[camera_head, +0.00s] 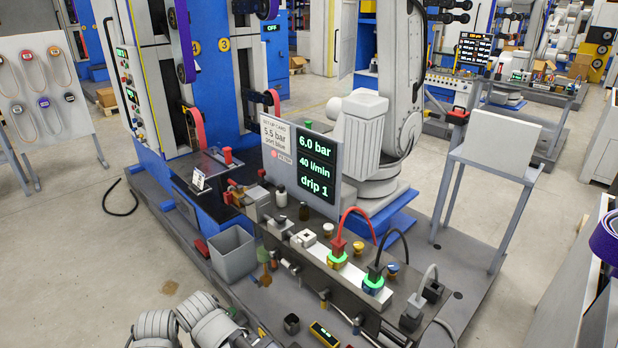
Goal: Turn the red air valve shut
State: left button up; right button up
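I cannot single out the red air valve with certainty. A small red knob (227,155) stands upright on the dark unit at the left end of the fixture bench. A red connector (338,246) with a red hose sits over a green-lit ring on the bench. A display (316,172) behind the bench reads 6.0 bar, 40 l/min and drip 1. A card (278,138) beside it reads 5.5 bar, port blue. Ribbed grey links of my arm show at the bottom left edge. No gripper fingers are visible.
A grey bin (233,252) stands at the bench's left front. A grey-hosed dark block (412,312) is at the right end. A yellow-black handheld device (324,334) lies in front.

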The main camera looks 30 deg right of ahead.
aim_at(241, 188)
jog(key=z, duration=0.95)
jog(key=i+j+z, duration=0.15)
jog(key=z, duration=0.2)
jog(key=i+j+z, duration=0.15)
jog(key=j+z, duration=0.2)
jog(key=i+j+z, duration=0.1)
jog(key=z, duration=0.25)
jog(key=i+j+z, duration=0.1)
jog(key=j, duration=0.55)
jog(key=i+j+z, duration=0.15)
jog(key=j, duration=0.45)
jog(key=j+z, duration=0.1)
jog(key=j, duration=0.55)
